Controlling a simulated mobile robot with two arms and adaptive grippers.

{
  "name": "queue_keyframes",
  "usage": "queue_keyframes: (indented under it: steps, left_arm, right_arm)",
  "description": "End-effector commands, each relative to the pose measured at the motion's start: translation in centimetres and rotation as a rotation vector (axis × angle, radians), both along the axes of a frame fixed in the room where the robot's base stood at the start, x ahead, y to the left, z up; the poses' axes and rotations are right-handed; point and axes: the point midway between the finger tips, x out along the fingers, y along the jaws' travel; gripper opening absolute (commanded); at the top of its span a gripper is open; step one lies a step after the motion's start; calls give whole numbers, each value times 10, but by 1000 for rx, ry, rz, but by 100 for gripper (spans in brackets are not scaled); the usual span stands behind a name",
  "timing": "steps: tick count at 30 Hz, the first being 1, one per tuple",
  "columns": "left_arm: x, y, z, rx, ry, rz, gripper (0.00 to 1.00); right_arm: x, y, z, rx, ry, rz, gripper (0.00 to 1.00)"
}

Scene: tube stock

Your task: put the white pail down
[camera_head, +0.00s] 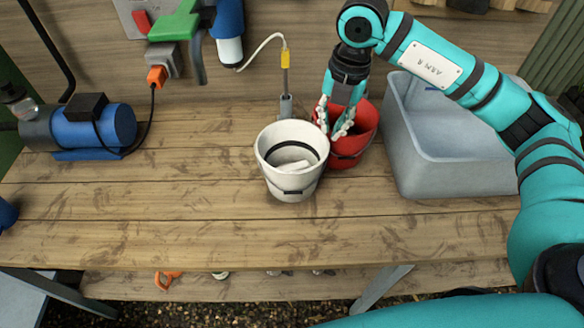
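The white pail (290,182) stands upright on the wooden workbench (150,215), with a dark band inside its rim and something pale inside it. My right gripper (334,128) points down just behind and to the right of the white pail, over the red pail (362,143). Its two fingers look spread apart. One finger is close to the white pail's right rim; I cannot tell whether it touches. The fingers partly cover the red pail. My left gripper is not in view.
A grey sink basin (455,172) stands on the right of the bench. A blue motor or pump (95,128) sits at the left. A thin upright rod with a yellow fitting (285,60) rises behind the white pail. The front and left-centre of the bench are clear.

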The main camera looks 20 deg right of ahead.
Motion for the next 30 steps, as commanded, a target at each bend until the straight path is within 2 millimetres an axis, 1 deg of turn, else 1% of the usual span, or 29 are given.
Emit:
queue_keyframes:
  steps: [9, 12, 16, 20, 23, 27, 30]
  left_arm:
    - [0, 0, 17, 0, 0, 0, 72]
    - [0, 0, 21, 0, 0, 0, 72]
    - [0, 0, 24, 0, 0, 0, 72]
    - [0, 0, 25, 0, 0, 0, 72]
    - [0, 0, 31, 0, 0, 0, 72]
    - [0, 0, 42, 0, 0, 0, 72]
    - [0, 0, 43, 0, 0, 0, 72]
  right_arm:
    - [2, 5, -67, -1, 7, 2, 9]
    - [4, 7, -86, -1, 5, 4, 9]
    - [5, 8, -103, -2, 3, 4, 9]
    - [6, 9, -110, 0, 2, 4, 9]
    - [7, 9, -118, -1, 4, 4, 9]
    - [9, 10, -139, -2, 4, 4, 9]
    - [10, 12, -154, 0, 4, 5, 9]
